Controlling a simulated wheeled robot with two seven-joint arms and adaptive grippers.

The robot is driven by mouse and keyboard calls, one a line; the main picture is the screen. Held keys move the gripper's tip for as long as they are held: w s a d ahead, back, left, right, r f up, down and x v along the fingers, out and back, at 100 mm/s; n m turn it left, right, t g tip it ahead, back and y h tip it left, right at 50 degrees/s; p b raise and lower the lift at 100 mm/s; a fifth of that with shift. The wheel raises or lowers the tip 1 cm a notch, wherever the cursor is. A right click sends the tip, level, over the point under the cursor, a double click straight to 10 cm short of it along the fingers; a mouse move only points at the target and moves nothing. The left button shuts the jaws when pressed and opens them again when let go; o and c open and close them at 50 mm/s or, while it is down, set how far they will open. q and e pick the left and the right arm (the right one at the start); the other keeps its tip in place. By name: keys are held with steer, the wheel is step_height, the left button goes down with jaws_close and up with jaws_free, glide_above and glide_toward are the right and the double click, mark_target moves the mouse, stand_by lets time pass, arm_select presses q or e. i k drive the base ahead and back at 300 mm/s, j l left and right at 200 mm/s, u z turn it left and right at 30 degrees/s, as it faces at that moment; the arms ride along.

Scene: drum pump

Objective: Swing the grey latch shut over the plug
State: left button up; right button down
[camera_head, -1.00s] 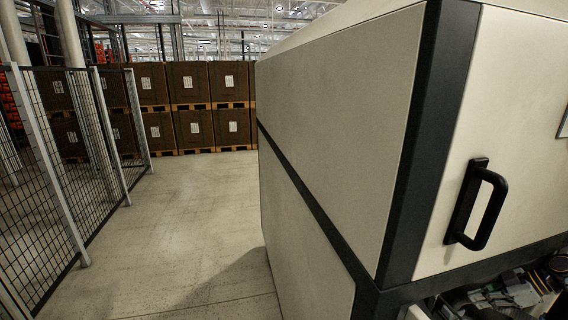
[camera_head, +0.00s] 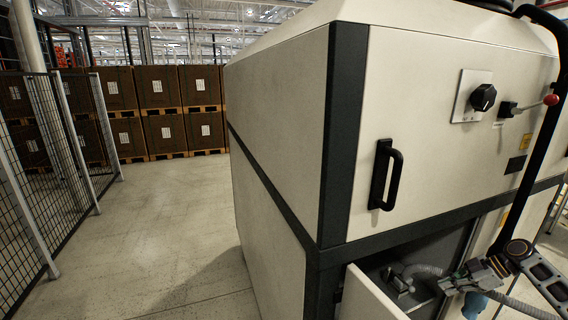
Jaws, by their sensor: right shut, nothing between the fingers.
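A grey metal fitting (camera_head: 398,283) sits inside the open lower compartment of the machine. The latch and the plug are too small here to tell apart. My right gripper (camera_head: 462,284) is shut and empty at the opening's right side, to the right of the fitting and apart from it. It covers part of the compartment. My left gripper is not in view.
The cream machine (camera_head: 430,130) has a black handle (camera_head: 386,175), a dark knob (camera_head: 483,97) and a red-tipped lever (camera_head: 550,100). A cream door (camera_head: 370,300) stands open below. Mesh fencing (camera_head: 40,170) and free floor (camera_head: 165,235) lie left.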

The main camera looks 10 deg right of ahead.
mark_target(411, 289)
steer(key=k+l, duration=0.15)
steer(key=k, duration=0.2)
steer(key=k+l, duration=0.15)
steer(key=k, duration=0.25)
steer(key=k+l, duration=0.15)
steer(key=k, duration=0.2)
